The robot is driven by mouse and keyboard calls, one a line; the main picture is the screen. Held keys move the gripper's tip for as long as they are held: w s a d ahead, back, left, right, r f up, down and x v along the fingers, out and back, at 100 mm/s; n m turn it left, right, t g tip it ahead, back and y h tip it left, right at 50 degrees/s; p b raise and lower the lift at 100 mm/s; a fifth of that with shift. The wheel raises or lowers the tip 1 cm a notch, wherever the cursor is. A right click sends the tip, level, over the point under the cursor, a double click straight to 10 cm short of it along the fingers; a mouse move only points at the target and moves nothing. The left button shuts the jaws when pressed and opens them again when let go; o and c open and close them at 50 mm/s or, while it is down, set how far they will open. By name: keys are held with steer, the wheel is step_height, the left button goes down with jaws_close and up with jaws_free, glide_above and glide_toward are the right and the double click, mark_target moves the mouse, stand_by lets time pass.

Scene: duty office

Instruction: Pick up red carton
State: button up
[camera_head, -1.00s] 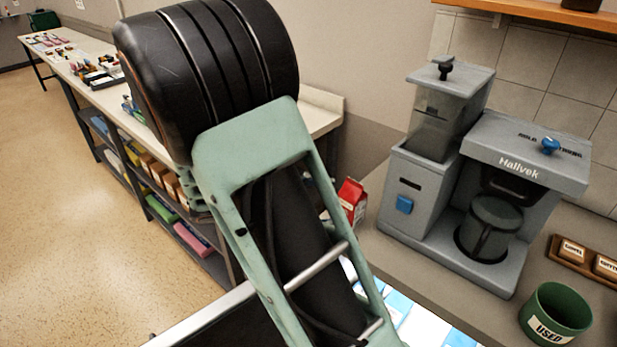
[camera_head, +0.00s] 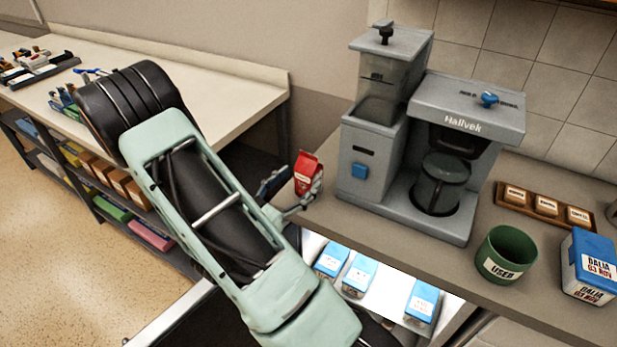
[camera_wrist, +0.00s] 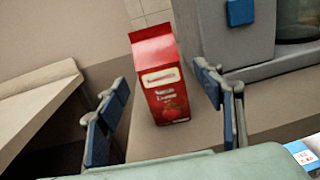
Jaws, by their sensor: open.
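The red carton (camera_head: 306,174) stands upright on the grey counter, left of the coffee machine. In the wrist view the red carton (camera_wrist: 159,78) shows its front label and stands between the two blue-padded fingers of my gripper (camera_wrist: 161,112). The fingers are apart, with a gap showing on each side of the carton. In the head view my gripper (camera_head: 290,190) is at the carton, one finger on its left and one in front of its lower right. My arm hides part of the gripper.
The grey coffee machine (camera_head: 430,150) stands close to the carton's right. A green cup marked USED (camera_head: 505,257), a wooden tray (camera_head: 512,201) and a blue-and-white box (camera_head: 588,266) stand farther right. Blue-lidded containers (camera_head: 359,273) sit below the counter edge. A long bench (camera_head: 225,85) is at left.

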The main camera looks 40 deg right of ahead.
mark_target(302, 178)
steer(key=x, duration=0.2)
steer(key=p+x, duration=0.1)
steer(key=x, duration=0.2)
steer(key=shift+f, duration=0.2)
steer(key=shift+c, duration=0.7)
steer(key=c, duration=1.3)
steer(key=shift+c, duration=0.6)
steer(key=shift+a+r, duration=0.1)
steer(key=shift+r, duration=0.1)
